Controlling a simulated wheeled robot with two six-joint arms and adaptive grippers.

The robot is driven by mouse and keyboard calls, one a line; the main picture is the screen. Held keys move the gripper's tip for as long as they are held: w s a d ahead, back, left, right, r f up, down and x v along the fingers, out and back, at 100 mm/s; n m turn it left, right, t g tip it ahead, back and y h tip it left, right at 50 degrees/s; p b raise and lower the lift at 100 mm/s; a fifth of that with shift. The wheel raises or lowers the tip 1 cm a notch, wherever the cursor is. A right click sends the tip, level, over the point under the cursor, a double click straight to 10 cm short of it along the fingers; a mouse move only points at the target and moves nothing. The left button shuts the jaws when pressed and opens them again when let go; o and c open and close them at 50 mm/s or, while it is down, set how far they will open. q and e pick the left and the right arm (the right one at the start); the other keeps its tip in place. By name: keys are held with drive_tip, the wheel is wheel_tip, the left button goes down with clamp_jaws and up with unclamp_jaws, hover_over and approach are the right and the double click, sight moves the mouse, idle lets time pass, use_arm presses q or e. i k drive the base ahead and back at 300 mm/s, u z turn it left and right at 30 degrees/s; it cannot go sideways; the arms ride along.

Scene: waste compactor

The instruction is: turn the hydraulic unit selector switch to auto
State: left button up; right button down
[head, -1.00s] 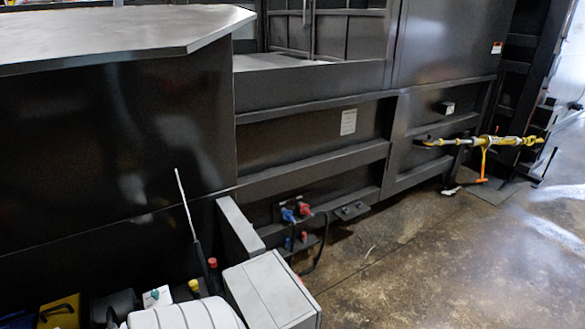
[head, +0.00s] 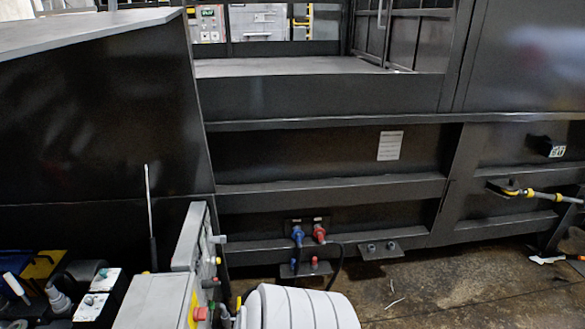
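The grey hydraulic unit (head: 150,298) appears to be the cabinet at the lower left of the head view. Its raised upright panel (head: 188,236) is seen nearly edge-on. A grey lever-like part (head: 218,239) sticks out from the panel's right side, with small yellow and red parts below it. A red button on a yellow plate (head: 199,312) sits on the cabinet's near face. I cannot tell which part is the selector switch, nor read its position. Neither of my grippers is in view.
The dark compactor wall (head: 330,192) runs across behind. Blue (head: 297,236) and red (head: 319,233) connectors with a black cable sit low on it. Concrete floor (head: 440,290) is open at right.

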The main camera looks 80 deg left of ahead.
sight(206, 283)
drive_tip(key=i, duration=0.15)
drive_tip(key=u, duration=3.6)
drive_tip(key=i, duration=0.5)
drive_tip(key=k, duration=1.1)
drive_tip(key=z, duration=1.05)
drive_tip(key=i, duration=1.45)
drive_tip(key=u, duration=0.45)
